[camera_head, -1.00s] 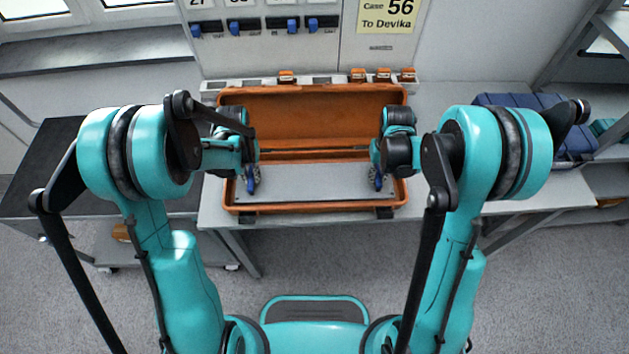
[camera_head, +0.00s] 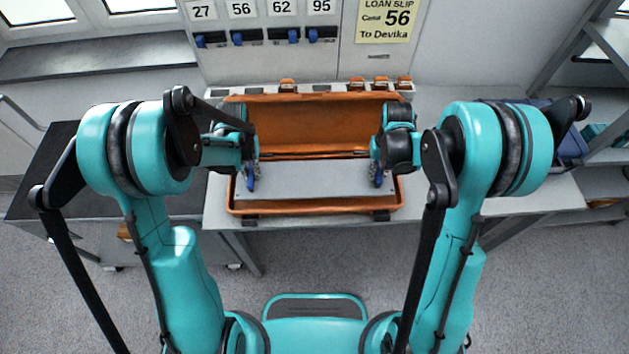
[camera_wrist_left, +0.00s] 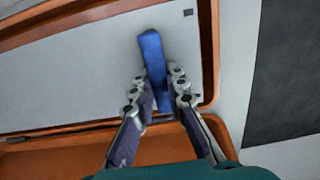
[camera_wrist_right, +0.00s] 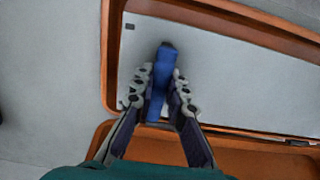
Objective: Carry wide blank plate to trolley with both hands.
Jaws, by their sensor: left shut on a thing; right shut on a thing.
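The wide blank plate (camera_head: 313,182) is a flat light-grey sheet with a blue handle near each end. It is level and over the lower half of the open orange case (camera_head: 315,208), seemingly slightly raised. My left gripper (camera_head: 250,181) is shut on the left blue handle (camera_wrist_left: 151,55). My right gripper (camera_head: 377,179) is shut on the right blue handle (camera_wrist_right: 162,72). Both wrist views show the plate lying close within the case's outline; the exact gap beneath is hidden. The dark-topped trolley (camera_head: 55,200), with casters, stands left of the bench.
The case lies on a pale bench (camera_head: 480,190) against a wall panel with blue switches and a yellow loan slip (camera_head: 386,20). A blue case (camera_head: 572,148) stands at the right of the bench, partly behind my right arm. Metal shelving stands far right.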

